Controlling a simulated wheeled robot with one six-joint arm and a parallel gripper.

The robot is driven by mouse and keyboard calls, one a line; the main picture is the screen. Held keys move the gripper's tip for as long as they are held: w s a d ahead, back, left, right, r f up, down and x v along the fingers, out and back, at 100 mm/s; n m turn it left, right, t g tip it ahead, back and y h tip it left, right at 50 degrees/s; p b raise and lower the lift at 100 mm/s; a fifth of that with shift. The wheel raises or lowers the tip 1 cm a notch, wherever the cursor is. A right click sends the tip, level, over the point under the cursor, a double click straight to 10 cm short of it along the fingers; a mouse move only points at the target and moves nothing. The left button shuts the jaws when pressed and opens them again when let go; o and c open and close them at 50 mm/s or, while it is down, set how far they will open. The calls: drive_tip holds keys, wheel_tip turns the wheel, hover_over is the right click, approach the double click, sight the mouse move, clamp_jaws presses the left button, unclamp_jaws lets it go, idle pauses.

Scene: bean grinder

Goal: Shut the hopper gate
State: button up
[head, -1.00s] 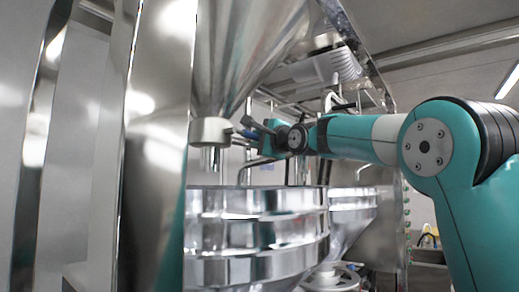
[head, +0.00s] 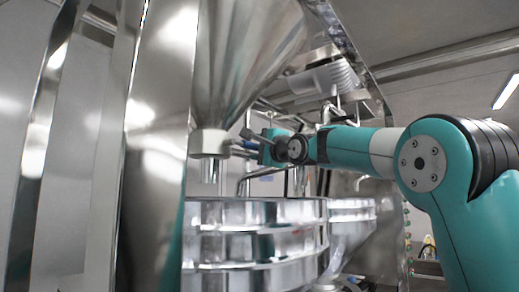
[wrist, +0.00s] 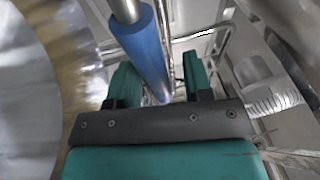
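The steel hopper cone (head: 245,70) hangs at upper centre in the head view. Its pale outlet collar (head: 209,143) has a short spout below. A blue gate handle (wrist: 146,50) on a metal rod runs down through the wrist view. My gripper (head: 258,146) is at the right side of the collar, by the handle. In the wrist view my gripper (wrist: 160,78) is open, with the handle passing between its two teal fingers. The handle is nearer the left finger, with a gap to the right one. Whether any finger touches it, I cannot tell.
A shiny ringed steel vessel (head: 255,235) stands below the collar. A tall steel panel (head: 155,150) rises at the left. Pipes and a white ribbed fitting (head: 335,77) are behind my arm. The hopper wall (wrist: 30,100) is close at the left in the wrist view.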

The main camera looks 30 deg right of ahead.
drive_tip(key=b+v, duration=0.8)
drive_tip(key=v, duration=0.9)
drive_tip(key=shift+s, duration=0.2)
drive_tip(key=shift+f, duration=0.15)
